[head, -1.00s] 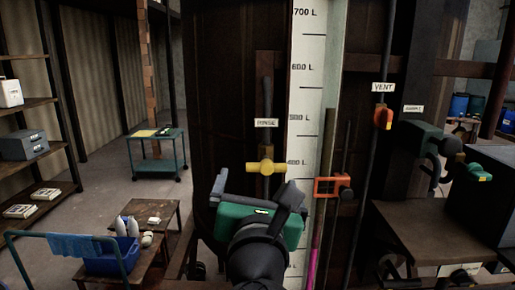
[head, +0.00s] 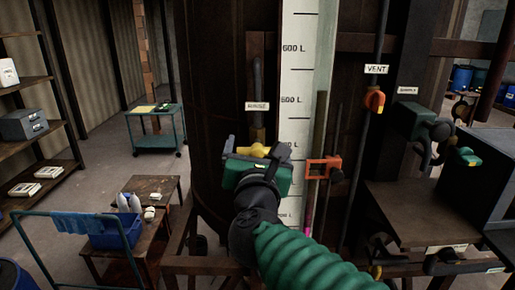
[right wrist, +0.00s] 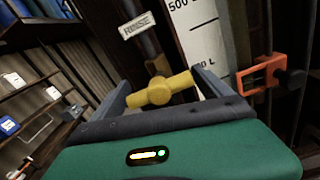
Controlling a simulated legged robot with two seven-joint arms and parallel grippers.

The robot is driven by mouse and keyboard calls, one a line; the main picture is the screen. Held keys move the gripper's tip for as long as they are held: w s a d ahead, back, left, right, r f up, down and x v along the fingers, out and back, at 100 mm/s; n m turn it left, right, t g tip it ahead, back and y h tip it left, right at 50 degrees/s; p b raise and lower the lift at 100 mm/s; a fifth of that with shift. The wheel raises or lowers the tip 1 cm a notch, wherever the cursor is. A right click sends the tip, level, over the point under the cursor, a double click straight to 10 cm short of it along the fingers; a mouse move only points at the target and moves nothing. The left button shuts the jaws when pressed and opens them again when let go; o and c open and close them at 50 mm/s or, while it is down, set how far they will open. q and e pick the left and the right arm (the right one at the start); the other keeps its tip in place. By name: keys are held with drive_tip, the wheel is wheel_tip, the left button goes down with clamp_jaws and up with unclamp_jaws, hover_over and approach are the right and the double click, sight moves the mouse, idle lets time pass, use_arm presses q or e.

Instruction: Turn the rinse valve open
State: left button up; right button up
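The rinse valve is a yellow T-shaped handle (head: 256,150) on a dark vertical pipe, under a white RINSE label (head: 257,106). My right gripper (head: 258,158) is at the handle, its fingers open on either side. In the right wrist view the yellow handle (right wrist: 160,91) lies across between the two grey fingers, its crossbar tilted slightly in that picture. A small gap shows at the left finger; the right end is close to the other finger, and contact cannot be told. My green gripper body hides the lower part of the pipe. My left gripper is not in view.
Right of the handle are a white litre scale (head: 297,88) and an orange clamp (head: 322,168). An orange vent valve (head: 374,101) sits higher right. A dark bench (head: 420,210) is at right.

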drive_tip(key=shift+d, duration=0.15)
drive_tip(key=shift+c, duration=1.4)
